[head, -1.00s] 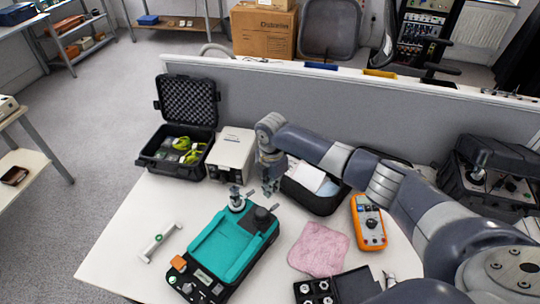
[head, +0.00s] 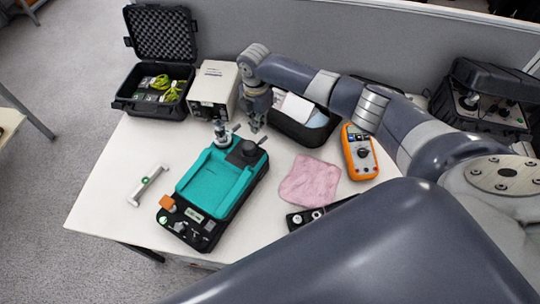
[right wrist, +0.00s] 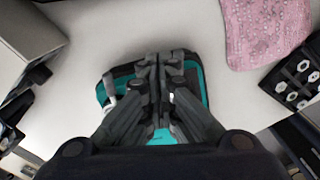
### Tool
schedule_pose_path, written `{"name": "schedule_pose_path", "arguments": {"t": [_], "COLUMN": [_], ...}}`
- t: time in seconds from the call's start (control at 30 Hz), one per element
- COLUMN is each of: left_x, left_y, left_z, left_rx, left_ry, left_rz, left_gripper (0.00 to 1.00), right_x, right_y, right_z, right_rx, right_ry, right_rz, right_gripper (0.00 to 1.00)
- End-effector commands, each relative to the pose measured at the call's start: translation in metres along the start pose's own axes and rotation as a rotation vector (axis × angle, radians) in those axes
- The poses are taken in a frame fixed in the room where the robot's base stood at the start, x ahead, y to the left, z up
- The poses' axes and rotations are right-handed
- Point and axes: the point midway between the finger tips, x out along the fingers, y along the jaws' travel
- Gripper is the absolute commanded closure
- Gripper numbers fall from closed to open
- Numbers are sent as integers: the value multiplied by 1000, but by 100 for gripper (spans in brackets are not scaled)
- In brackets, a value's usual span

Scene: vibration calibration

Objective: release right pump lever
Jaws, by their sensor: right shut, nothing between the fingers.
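The teal and black pump unit (head: 215,182) lies on the white table, with knobs and an orange piece at its front end. My left gripper is not in view.
A pink cloth (head: 310,181) and an orange meter (head: 360,152) lie right of the unit. A white handle (head: 148,186) lies left. Behind are an open black case (head: 160,75), a beige box (head: 214,88) and a black pouch (head: 300,125). My own arm link covers the front right.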

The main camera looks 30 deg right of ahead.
Motion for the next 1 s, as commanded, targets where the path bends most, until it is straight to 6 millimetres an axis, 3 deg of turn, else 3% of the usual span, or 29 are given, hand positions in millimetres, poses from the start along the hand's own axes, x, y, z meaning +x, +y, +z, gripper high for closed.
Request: {"name": "schedule_pose_path", "arguments": {"t": [0.5,1.0], "left_x": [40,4], "left_y": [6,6], "left_z": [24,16], "left_rx": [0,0], "left_ry": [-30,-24], "left_rz": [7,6], "left_gripper": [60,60], "right_x": [37,31], "right_y": [0,-35], "right_z": [0,3], "right_rx": [0,501], "right_ry": [0,1], "right_rz": [1,-2], "right_gripper": [100,100]}}
